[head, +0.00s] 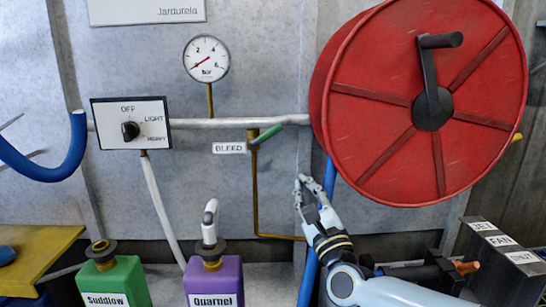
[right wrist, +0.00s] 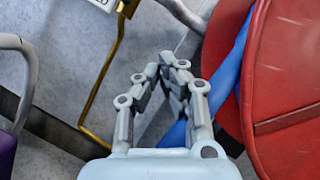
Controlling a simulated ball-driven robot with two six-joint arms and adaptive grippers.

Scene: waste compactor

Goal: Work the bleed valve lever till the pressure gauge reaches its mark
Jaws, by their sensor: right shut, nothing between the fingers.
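The bleed valve lever (head: 267,134) is a green handle on the brass pipe below the grey horizontal pipe, slanting up to the right. A BLEED label (head: 229,148) is just left of it. The round pressure gauge (head: 206,59) stands above on a brass stem; its red needle points to the lower left, near the low end of the scale. I cannot make out a mark on it. My right gripper (head: 309,180) is shut and empty, below and right of the lever and apart from it. Its closed fingertips show in the right wrist view (right wrist: 175,62). My left gripper is not in view.
A large red hose reel (head: 385,110) with a black crank is close right of my right gripper. A blue hose (head: 308,275) hangs beside it. A dial box (head: 130,124) is at left. Green (head: 118,280) and purple (head: 215,281) jugs stand below. Bare wall lies between gripper and lever.

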